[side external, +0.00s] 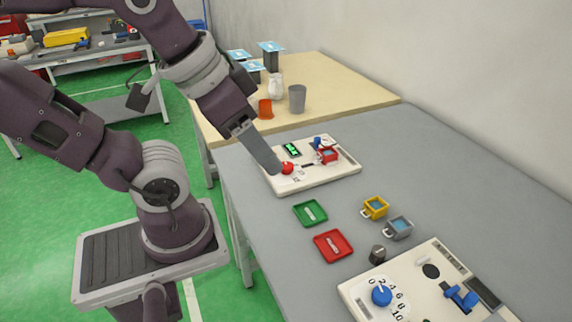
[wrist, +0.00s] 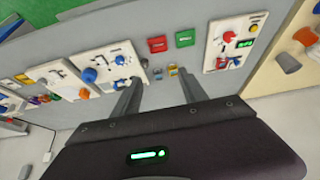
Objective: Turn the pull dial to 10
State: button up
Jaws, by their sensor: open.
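The numbered dial, with a blue knob (side external: 382,296) and printed marks from 0 to 10, is on the near white board (side external: 350,292) at the lower right of the side view. Its exact setting is too small to read. In the wrist view the blue knob (wrist: 89,75) is on the board at left. My gripper (side external: 274,170) is well away from this dial and overlaps the left part of the far board in the side view. In the wrist view its two fingers (wrist: 161,78) are apart with nothing between them.
The far board (side external: 318,180) carries a red knob (side external: 287,168) and a green display (side external: 292,150). Between the boards are a green tray (side external: 310,213), a red tray (side external: 333,245), a yellow mug (side external: 375,208), a grey mug (side external: 398,228) and a small dark part (side external: 377,255). A wall borders the table.

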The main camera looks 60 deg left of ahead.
jog(key=shift+o, duration=0.2)
jog(key=w+n, duration=0.1)
jog(key=n, duration=0.1)
jog(key=w+n+g+h, duration=0.1)
jog(key=w, duration=0.1)
jog(key=w+a+n, duration=0.1)
jog(key=w+n, duration=0.1)
jog(key=shift+f+n+g, duration=0.2)
jog(key=shift+n+g, duration=0.1)
jog(key=n+g+y, duration=0.1)
jog(key=n+g, duration=0.3)
jog(key=n, duration=2.2)
send_over(286, 165)
notch_tip(286, 165, down, 18)
jog(key=shift+f, duration=0.2)
notch_tip(286, 165, down, 7)
grip_shut()
